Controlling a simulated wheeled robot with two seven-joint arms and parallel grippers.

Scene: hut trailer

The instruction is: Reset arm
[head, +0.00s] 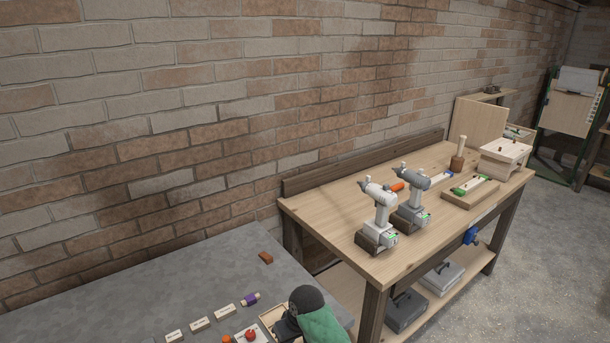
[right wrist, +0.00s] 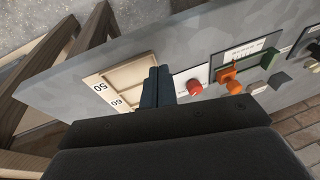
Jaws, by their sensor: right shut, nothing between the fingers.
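My right gripper (right wrist: 158,86) is shut and empty in the right wrist view. Its dark fingers are over or beside a light wooden tray (right wrist: 112,84) marked 50 and 60; I cannot tell whether they touch it. In the head view, my green and black right arm comes up at the bottom edge over the grey table (head: 190,285), and hides part of the same tray (head: 267,317). My left gripper does not show.
A red button (right wrist: 194,87), an orange knob (right wrist: 230,76) and a green block (right wrist: 270,60) are close by. Small labelled blocks (head: 199,324) lie on the grey table. A workbench (head: 340,225) at right holds a white drill (head: 380,205) and a grey drill (head: 411,195).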

